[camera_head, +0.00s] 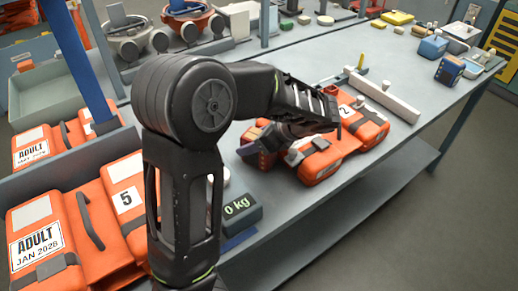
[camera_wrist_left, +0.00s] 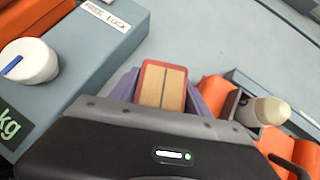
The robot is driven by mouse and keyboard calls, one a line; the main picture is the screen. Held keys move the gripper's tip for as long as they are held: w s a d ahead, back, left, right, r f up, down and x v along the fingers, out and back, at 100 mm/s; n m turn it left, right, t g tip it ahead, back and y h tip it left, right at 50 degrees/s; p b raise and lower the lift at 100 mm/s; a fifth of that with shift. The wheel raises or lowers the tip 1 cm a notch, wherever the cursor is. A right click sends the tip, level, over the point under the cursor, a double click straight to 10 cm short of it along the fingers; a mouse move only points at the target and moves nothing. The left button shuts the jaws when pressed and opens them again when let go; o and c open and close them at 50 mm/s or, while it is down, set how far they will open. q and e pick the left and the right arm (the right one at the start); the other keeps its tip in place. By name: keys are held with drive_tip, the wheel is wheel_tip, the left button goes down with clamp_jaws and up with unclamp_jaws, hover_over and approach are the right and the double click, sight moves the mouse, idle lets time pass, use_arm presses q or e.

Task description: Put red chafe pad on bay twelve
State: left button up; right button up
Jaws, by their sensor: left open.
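In the left wrist view a small pad with a red border and a tan, split face (camera_wrist_left: 161,86) shows just beyond my gripper, between its two purple fingers. I take it to be the red chafe pad. My left gripper (camera_head: 256,150) is open, low over the bench beside an orange case (camera_head: 322,164). The arm hides part of this area in the head view. The case has a label (camera_head: 346,110) on which a "2" shows; whether it reads twelve I cannot tell. My right gripper is not in view.
A grey scale reading "0 kg" (camera_head: 236,208) stands close to the gripper, with a white-capped round item (camera_wrist_left: 30,62) on it in the wrist view. A long pale bar (camera_head: 388,98) lies behind the case. Orange "ADULT" cases (camera_head: 100,238) fill the left.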

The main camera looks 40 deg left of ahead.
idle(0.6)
use_arm(q)
clamp_jaws()
idle(0.4)
